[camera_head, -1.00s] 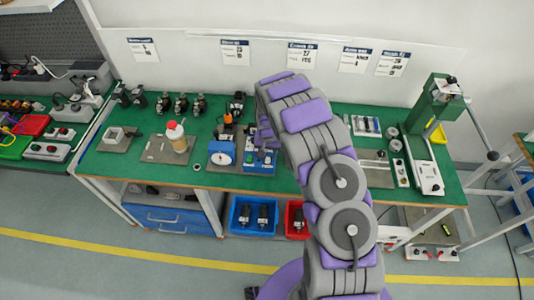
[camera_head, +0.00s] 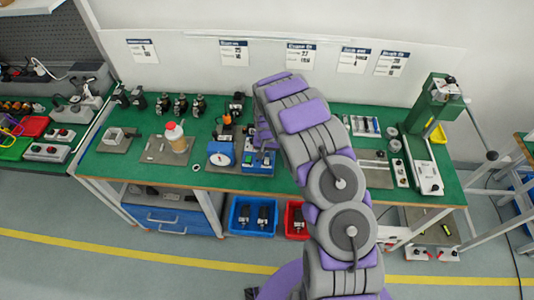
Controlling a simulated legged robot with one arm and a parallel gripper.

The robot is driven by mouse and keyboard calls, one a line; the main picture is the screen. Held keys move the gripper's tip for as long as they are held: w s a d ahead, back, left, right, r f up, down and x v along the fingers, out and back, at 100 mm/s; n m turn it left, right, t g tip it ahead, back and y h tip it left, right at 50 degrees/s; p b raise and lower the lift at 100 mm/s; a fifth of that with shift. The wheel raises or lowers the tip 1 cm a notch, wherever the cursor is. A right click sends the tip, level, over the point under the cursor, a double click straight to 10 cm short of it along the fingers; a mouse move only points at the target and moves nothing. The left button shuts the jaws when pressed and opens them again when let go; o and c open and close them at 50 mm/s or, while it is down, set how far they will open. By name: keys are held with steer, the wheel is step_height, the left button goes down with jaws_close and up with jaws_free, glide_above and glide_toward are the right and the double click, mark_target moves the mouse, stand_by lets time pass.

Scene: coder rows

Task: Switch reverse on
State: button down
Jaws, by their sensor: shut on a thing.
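A blue control box (camera_head: 259,168) with small controls on its front and top stands at the middle of the green bench, right of a blue unit with a round white dial (camera_head: 221,154). My gripper (camera_head: 264,143) is at the top of the control box, reaching down from my purple and grey arm. It is shut on a small part there, seemingly a switch on the box. The fingertips are small and partly hidden by the arm, so the switch's position and any reverse label cannot be read.
Several dark devices line the back of the bench. A green press (camera_head: 436,105) with a long lever stands at the right. Blue (camera_head: 253,215) and red bins sit below.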

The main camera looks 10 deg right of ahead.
steer(key=shift+s+a+r+t+h, duration=0.1)
steer(key=shift+s+t+h, duration=0.15)
steer(key=shift+t, duration=0.4)
steer(key=shift+s+a+t+h, duration=0.1)
steer(key=shift+t+h, duration=0.15)
steer(key=shift+t, duration=0.4)
steer(key=c, duration=1)
jaws_free()
steer(key=shift+r, duration=0.15)
steer(key=p+v, duration=0.1)
steer(key=v, duration=1.6)
steer(key=shift+p, duration=0.35)
